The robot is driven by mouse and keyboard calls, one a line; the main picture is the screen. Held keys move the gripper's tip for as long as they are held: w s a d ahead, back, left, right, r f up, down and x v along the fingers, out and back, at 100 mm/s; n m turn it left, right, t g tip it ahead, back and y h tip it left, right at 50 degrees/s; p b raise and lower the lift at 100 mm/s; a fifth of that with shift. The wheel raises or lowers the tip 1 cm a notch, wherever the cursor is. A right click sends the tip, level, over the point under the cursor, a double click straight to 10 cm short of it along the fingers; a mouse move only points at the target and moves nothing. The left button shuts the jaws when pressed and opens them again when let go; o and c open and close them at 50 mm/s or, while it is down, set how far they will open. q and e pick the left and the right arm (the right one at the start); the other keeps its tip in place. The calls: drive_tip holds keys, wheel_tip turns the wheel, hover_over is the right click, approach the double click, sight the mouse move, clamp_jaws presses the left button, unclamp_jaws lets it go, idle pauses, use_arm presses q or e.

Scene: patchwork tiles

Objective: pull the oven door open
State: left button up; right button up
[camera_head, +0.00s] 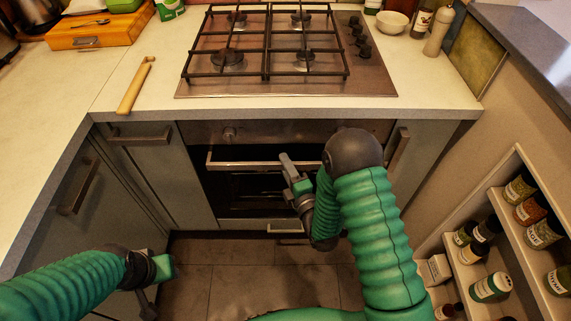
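The oven (240,195) is built in under the cooktop, with a dark glass front. Its door handle (240,165) is a pale horizontal bar below the control panel. I cannot tell whether the door is fully shut or slightly ajar. My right gripper (288,168) is at the right part of the handle, its fingertip overlapping the bar in the picture. Contact and finger gap are unclear, and my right arm hides the handle's right end. My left gripper (160,280) is low at the left, in front of the cabinets and away from the oven; its fingers are hard to make out.
A gas cooktop (270,50) is above the oven. A wooden rolling pin-like tool (136,86) lies on the counter (50,100). A cabinet handle (398,148) is right of the oven. A spice rack (470,240) stands at the right. Tiled floor (215,270) in front is clear.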

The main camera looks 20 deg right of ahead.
drive_tip(key=c, duration=0.5)
clamp_jaws()
drive_tip(key=shift+s+d+f, duration=0.15)
drive_tip(key=shift+f, duration=0.1)
idle(0.3)
